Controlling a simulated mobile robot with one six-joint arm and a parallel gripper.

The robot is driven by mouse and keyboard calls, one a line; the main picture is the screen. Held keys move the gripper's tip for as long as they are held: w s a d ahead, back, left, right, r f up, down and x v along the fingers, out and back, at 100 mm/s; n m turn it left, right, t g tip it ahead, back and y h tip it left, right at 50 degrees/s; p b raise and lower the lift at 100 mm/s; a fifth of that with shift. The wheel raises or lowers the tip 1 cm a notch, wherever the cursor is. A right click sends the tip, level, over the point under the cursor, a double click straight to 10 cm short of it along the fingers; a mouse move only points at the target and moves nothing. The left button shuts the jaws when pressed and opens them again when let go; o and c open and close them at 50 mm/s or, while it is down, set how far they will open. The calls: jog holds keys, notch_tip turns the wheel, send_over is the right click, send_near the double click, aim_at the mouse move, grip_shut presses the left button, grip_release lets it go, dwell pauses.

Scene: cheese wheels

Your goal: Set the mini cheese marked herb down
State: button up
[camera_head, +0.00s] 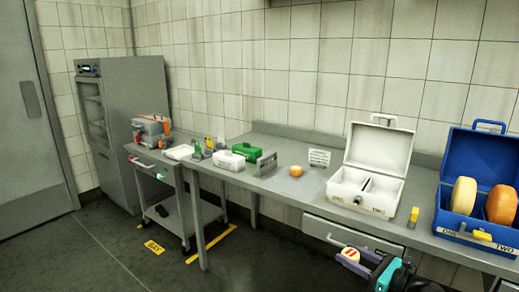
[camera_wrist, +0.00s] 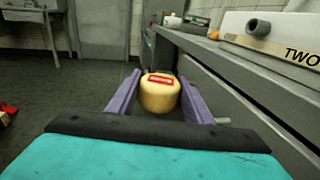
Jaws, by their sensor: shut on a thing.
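My gripper (camera_wrist: 160,98) is shut on a pale yellow mini cheese (camera_wrist: 161,92) with a red-edged label on top; I cannot read whether it says herb. The cheese sits between the purple fingers. In the head view my gripper (camera_head: 364,262) and this cheese (camera_head: 350,255) are at the lower right, in front of the counter's front edge and off its top. An orange mini cheese (camera_head: 296,171) with a pale mark stands on the counter (camera_head: 262,182), left of the white case. It also shows small in the wrist view (camera_wrist: 214,35).
An open white case (camera_head: 352,196) with two compartments stands on the counter. An open blue case (camera_head: 455,222) marked ONE and TWO holds two large wheels. A yellow-topped object (camera_head: 413,216) stands between the cases. A small sign (camera_head: 319,158), green box (camera_head: 246,151) and trolley (camera_head: 185,212) are farther left.

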jog(key=a+r+n+g+y+p, duration=0.1)
jog(key=a+n+g+y+p, duration=0.1)
jog(key=a, duration=1.1)
jog(key=shift+w+a+n+g+y, duration=0.15)
jog(key=shift+a+n+g+y, duration=0.15)
jog(key=shift+a+g, duration=0.15)
jog(key=shift+d+r, duration=0.1)
jog(key=shift+d+f, duration=0.15)
jog(key=shift+f, duration=0.2)
